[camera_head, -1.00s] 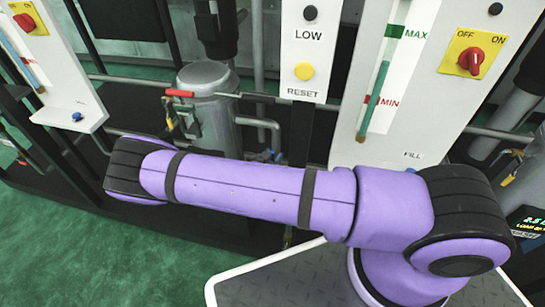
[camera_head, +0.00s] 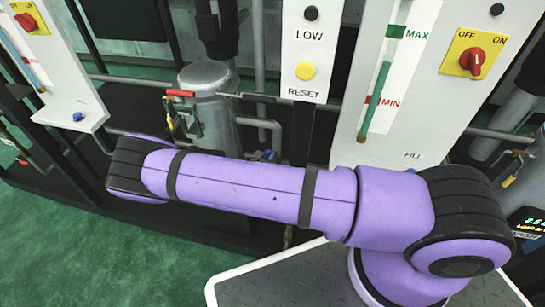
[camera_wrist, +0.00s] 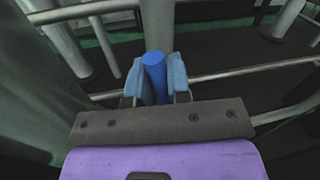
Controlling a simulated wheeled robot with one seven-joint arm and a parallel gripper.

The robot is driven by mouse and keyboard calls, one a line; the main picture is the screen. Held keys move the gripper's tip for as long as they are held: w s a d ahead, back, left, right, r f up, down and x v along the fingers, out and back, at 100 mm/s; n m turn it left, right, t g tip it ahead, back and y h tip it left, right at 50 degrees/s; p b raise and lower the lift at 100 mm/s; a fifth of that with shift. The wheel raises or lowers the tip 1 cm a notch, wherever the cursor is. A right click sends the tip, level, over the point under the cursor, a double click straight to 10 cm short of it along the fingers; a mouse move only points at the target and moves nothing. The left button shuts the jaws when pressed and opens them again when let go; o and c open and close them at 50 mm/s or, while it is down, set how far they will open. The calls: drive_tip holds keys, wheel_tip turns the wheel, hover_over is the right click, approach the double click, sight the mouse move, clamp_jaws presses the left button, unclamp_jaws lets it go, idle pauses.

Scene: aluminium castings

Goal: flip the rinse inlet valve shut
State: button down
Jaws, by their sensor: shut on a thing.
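In the wrist view, my gripper (camera_wrist: 155,85) has two blue-grey fingers closed on either side of a blue cylindrical handle (camera_wrist: 153,66). The handle's rounded top shows between the fingertips; its lower part and what it joins are hidden. No label shows which valve it belongs to. In the head view my gripper is not visible, and my purple arm crosses the lower half. Small blue parts (camera_head: 268,155) show just above the arm, near the pipes; I cannot tell whether they are the held handle.
A grey tank (camera_head: 210,100) with a red lever (camera_head: 180,93) stands behind my arm. White panels carry a yellow RESET button (camera_head: 305,71), a level gauge (camera_head: 377,95) and a red OFF/ON knob (camera_head: 473,63). Pipes (camera_wrist: 260,70) run close around my gripper.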

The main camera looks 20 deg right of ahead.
drive_tip(key=w+a+f+n+t, duration=0.2)
drive_tip(key=w+a+f+n, duration=0.1)
drive_tip(key=n, duration=0.8)
drive_tip(key=shift+w+a+f+t, duration=0.15)
drive_tip(key=shift+a+f+t, duration=0.25)
drive_tip(key=shift+a, duration=0.65)
drive_tip(key=shift+f+n, duration=0.15)
drive_tip(key=shift+n, duration=0.15)
drive_tip(key=c, duration=1.1)
unclamp_jaws()
drive_tip(key=v, duration=1)
drive_tip(key=shift+s+a, duration=0.3)
drive_tip(key=shift+s, duration=0.05)
